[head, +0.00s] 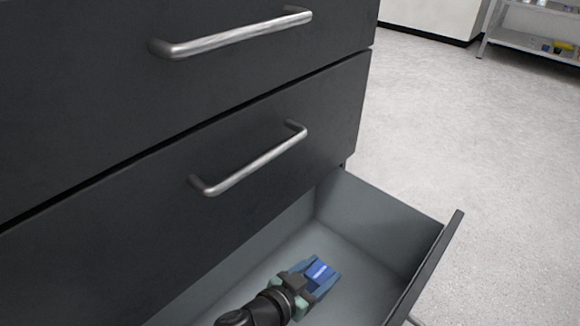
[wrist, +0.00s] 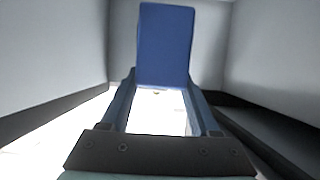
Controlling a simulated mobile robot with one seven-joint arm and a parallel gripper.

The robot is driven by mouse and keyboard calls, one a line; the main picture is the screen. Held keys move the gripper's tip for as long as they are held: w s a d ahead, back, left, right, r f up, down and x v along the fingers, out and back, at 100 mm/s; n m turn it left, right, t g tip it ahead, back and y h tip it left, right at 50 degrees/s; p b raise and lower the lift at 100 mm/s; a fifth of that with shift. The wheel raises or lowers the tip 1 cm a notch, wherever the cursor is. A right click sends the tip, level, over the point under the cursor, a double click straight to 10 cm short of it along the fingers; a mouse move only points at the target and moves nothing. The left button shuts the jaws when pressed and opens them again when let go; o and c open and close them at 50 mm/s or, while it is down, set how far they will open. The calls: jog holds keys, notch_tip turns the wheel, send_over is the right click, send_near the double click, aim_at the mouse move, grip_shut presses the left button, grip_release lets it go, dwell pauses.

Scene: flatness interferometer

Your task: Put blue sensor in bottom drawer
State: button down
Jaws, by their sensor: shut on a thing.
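The blue sensor (head: 319,272) is a small blue block between the fingertips of my gripper (head: 316,274). In the wrist view the blue sensor (wrist: 165,45) stands out as a flat blue face, with my gripper (wrist: 160,82) shut on its lower end. The bottom drawer (head: 375,225) is pulled open, with grey inner walls and an empty visible floor. My gripper and the sensor are inside the drawer's outline in the head view. I cannot tell whether the sensor touches the drawer floor.
Two closed dark drawers with metal bar handles (head: 250,158) (head: 235,35) are above the open one. The open drawer's front panel (head: 437,262) is at the right. Pale floor (head: 470,150) lies clear beyond, with a metal shelf (head: 535,38) far back.

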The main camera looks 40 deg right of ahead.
notch_tip(320, 180, down, 10)
jog(key=b, duration=0.9)
jog(key=shift+f, duration=0.65)
jog(key=shift+c, duration=0.6)
grip_release()
